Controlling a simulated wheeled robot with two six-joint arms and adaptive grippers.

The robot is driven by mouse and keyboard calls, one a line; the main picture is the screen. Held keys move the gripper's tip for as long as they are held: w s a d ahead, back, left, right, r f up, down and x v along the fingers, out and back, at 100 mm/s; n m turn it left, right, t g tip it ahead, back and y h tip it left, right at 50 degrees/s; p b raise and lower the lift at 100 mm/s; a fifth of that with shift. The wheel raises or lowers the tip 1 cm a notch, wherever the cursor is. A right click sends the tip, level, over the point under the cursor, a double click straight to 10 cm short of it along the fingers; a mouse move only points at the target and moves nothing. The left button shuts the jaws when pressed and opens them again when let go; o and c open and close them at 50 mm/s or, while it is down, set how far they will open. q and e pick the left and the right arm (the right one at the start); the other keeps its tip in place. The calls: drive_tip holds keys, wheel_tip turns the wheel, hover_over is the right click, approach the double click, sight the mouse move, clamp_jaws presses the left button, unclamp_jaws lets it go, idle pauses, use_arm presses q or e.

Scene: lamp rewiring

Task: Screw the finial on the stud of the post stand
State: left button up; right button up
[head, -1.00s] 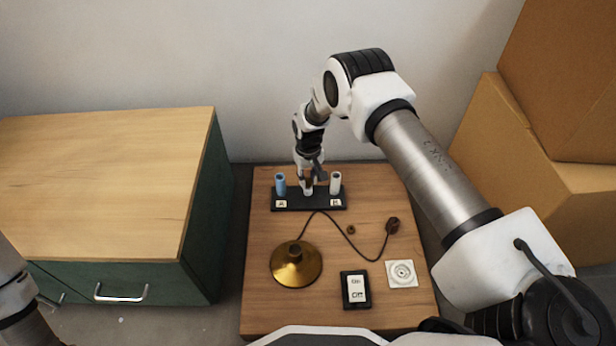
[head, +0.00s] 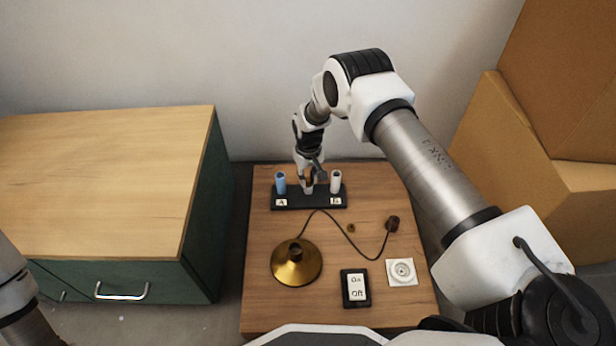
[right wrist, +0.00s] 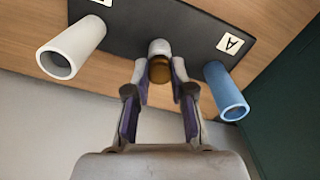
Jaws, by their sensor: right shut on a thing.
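The black post stand (head: 335,203) lies at the far side of the wooden table. It carries a blue tube (head: 281,183), a white tube (head: 335,182) and a short pale post between them. My right gripper (head: 311,181) is at this middle post, pointing down. In the right wrist view, its fingers (right wrist: 160,83) are closed around a small brown-gold piece, apparently the finial (right wrist: 160,70), at the post's end (right wrist: 160,46). The stud is hidden, and I cannot tell how far the finial is threaded. My left gripper is out of frame.
A brass lamp base (head: 297,264) has a dark cord running to a brown plug (head: 392,223). A small brass piece (head: 351,228), a switch (head: 356,288) and a white socket (head: 401,272) lie nearby. A green cabinet (head: 200,215) stands left; cardboard boxes (head: 585,195) stand right.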

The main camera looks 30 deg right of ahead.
clamp_jaws()
drive_tip(key=shift+r+m+p, duration=0.2)
drive_tip(key=shift+m+p, duration=0.4)
drive_tip(key=shift+m, duration=0.5)
drive_tip(key=shift+m+p, duration=0.3)
drive_tip(key=shift+m, duration=0.8)
drive_tip(key=shift+f+m, duration=0.1)
drive_tip(key=shift+m, duration=0.8)
drive_tip(key=shift+f+m, duration=0.15)
drive_tip(key=shift+m, duration=0.75)
drive_tip(key=shift+p, duration=0.3)
